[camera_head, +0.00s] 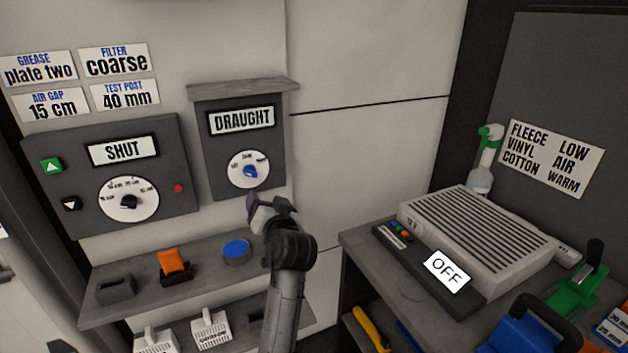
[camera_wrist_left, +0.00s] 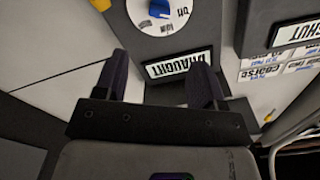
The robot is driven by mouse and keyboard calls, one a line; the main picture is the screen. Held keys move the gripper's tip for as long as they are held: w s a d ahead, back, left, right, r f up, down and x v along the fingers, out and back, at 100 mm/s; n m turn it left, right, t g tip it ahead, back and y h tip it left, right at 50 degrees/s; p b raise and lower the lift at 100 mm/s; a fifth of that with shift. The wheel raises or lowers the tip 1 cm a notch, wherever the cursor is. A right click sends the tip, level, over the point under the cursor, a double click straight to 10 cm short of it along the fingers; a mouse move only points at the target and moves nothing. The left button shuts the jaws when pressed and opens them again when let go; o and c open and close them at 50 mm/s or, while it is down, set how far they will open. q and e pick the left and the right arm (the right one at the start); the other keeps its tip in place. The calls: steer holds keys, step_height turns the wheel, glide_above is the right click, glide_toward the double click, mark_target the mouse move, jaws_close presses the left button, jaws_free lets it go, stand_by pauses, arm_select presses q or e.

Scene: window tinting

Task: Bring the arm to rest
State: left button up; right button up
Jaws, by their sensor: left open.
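My left gripper (camera_head: 262,203) is in front of the wall panel, just below the blue knob (camera_head: 250,171) of the grey DRAUGHT box (camera_head: 215,160). Its dark fingers are apart with nothing between them in the left wrist view (camera_wrist_left: 161,75). The blue knob also shows there (camera_wrist_left: 160,8), beyond the fingers, near the DRAUGHT label (camera_wrist_left: 180,63). I cannot tell whether a finger touches the box. My left forearm rises past the right end of the shelf. My right gripper is not in view.
A grey shelf (camera_head: 135,305) below holds an orange block (camera_head: 173,262) and a blue disc (camera_head: 236,247) close to my arm. The SHUT box (camera_head: 75,180) is at left. A ribbed grey unit (camera_head: 480,235) marked OFF stands on the right bench. The wall between is bare.

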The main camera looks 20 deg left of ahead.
arm_select(q)
steer(key=shift+f, duration=0.1)
steer(key=s+d+f+m+t+h+p, duration=0.1)
steer(key=s+d+f+m+h+p, duration=0.3)
steer(key=s+d+h, duration=0.85)
steer(key=s+f+m+g+h+p, duration=0.1)
steer(key=s+f+g+p, duration=0.15)
steer(key=s+f, duration=0.7)
steer(key=s+d+f+g+p, duration=0.1)
steer(key=s+f+g, duration=0.4)
steer(key=s, duration=0.7)
steer(key=s+f+m+g+h+p, duration=0.1)
steer(key=s+f+g+p, duration=0.1)
steer(key=s+f, duration=0.8)
step_height(320, 180, up, 39)
steer(key=p, duration=3.7)
steer(key=shift+w+d+r, duration=0.15)
steer(key=shift+w+d, duration=0.05)
steer(key=shift+d, duration=0.05)
steer(key=shift+t+y, duration=0.25)
